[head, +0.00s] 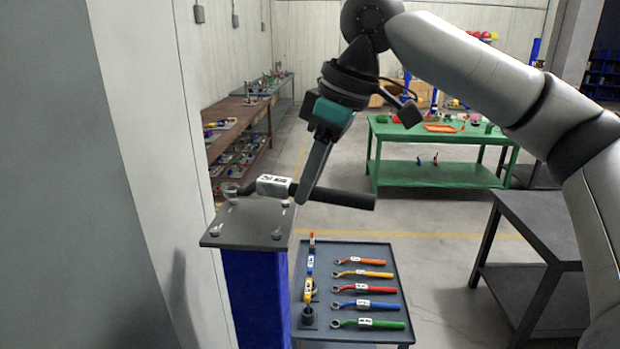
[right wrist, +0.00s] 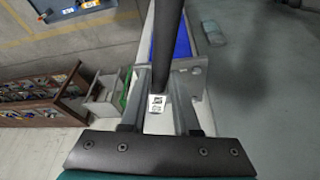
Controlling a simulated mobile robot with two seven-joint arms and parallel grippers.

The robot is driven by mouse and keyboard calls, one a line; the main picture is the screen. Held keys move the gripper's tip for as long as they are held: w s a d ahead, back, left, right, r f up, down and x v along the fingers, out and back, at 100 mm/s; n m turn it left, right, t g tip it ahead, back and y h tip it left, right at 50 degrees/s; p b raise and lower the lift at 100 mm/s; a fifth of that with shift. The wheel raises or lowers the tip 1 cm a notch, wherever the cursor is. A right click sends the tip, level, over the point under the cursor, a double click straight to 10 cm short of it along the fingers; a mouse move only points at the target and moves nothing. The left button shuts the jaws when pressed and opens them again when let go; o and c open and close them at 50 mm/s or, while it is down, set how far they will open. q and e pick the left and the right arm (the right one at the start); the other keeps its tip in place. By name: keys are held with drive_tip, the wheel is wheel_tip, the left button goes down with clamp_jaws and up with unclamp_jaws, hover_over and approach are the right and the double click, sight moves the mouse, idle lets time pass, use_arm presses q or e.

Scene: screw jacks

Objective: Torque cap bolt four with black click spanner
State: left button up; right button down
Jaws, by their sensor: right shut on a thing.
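My right gripper (head: 303,194) is shut on the handle of the black click spanner (head: 345,198). The spanner lies roughly level, with a white label (head: 273,186) near its head. Its ring end (head: 231,189) is at the far left corner bolt of the grey cap plate (head: 245,221); I cannot tell whether it is fully seated. Other bolts show at the near left (head: 214,230), near right (head: 276,234) and far right (head: 285,204) corners. No bolt number is legible. In the right wrist view the dark handle (right wrist: 168,45) runs between the fingers. My left gripper is not in view.
The plate tops a blue column (head: 256,290). A dark tool table (head: 385,258) beside it holds orange, yellow, red, blue and green spanners. A pale wall (head: 135,130) stands close at left. A green table (head: 430,134) is behind; a dark table (head: 540,225) is at right.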

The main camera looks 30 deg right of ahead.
drive_tip(key=shift+f, duration=0.75)
drive_tip(key=shift+a, duration=0.1)
idle(0.3)
drive_tip(key=shift+s+a+m+t, duration=0.3)
drive_tip(key=shift+s+a+m, duration=0.5)
drive_tip(key=shift+a+m, duration=0.35)
drive_tip(key=shift+s+a+m+h, duration=0.1)
drive_tip(key=shift+a+m+h, duration=0.1)
drive_tip(key=shift+m+h, duration=0.15)
drive_tip(key=shift+s+a+m+h, duration=0.15)
drive_tip(key=shift+s+a+m, duration=0.05)
drive_tip(key=shift+a+m, duration=0.3)
drive_tip(key=shift+s+a+m+h, duration=0.1)
drive_tip(key=shift+s+a+m, duration=0.1)
drive_tip(key=shift+a+m, duration=0.25)
drive_tip(key=shift+s+a+m+t+h, duration=0.15)
drive_tip(key=shift+a+m+h, duration=0.05)
drive_tip(key=shift+a+m, duration=0.4)
drive_tip(key=shift+s+a+m+t+h, duration=0.1)
drive_tip(key=shift+a+m+t+h, duration=0.1)
drive_tip(key=shift+a+m, duration=0.35)
drive_tip(key=shift+a+m+h, duration=0.5)
drive_tip(key=shift+a+m, duration=0.9)
drive_tip(key=shift+a, duration=0.35)
